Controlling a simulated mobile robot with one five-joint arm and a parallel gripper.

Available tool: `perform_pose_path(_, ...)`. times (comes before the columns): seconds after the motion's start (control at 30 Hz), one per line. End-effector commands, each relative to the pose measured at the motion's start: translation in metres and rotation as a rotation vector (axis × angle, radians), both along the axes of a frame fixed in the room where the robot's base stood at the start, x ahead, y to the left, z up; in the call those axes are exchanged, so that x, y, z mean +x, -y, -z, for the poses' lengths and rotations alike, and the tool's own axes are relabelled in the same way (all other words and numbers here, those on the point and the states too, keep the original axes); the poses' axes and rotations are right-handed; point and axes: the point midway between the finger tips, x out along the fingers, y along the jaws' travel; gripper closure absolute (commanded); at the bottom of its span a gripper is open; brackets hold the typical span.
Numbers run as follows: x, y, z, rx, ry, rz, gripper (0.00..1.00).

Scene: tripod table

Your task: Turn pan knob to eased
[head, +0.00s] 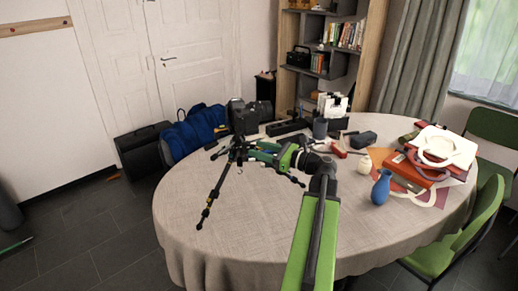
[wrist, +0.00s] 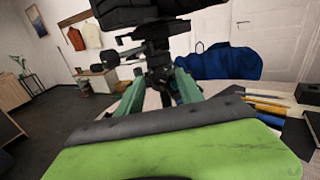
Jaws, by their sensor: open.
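A black tripod (head: 216,190) stands on the round table, legs spread, with a dark camera (head: 241,116) on its head. In the wrist view the camera body (wrist: 150,10) fills the top, above the tripod head (wrist: 155,58). A dark knob-like part (wrist: 97,69) sticks out to the left of the head; I cannot tell whether it is the pan knob or how it is turned. My gripper (head: 252,151) is close to the upper tripod. In the wrist view my open green fingers (wrist: 160,82) lie either side of the tripod's middle; contact is unclear.
A blue bag (head: 194,130) lies beyond the table. The table's front left is clear.

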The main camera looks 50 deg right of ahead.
Motion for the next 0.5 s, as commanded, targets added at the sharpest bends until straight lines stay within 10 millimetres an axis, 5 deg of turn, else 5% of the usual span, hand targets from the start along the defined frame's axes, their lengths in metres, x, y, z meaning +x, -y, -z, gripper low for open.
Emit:
perform_pose_path(0.37,0.0094,-0.0032,0.0000,0.000,0.000,-0.001,0.57)
perform_pose_path(0.5,0.0094,-0.0033,0.0000,0.000,0.000,-0.001,0.74)
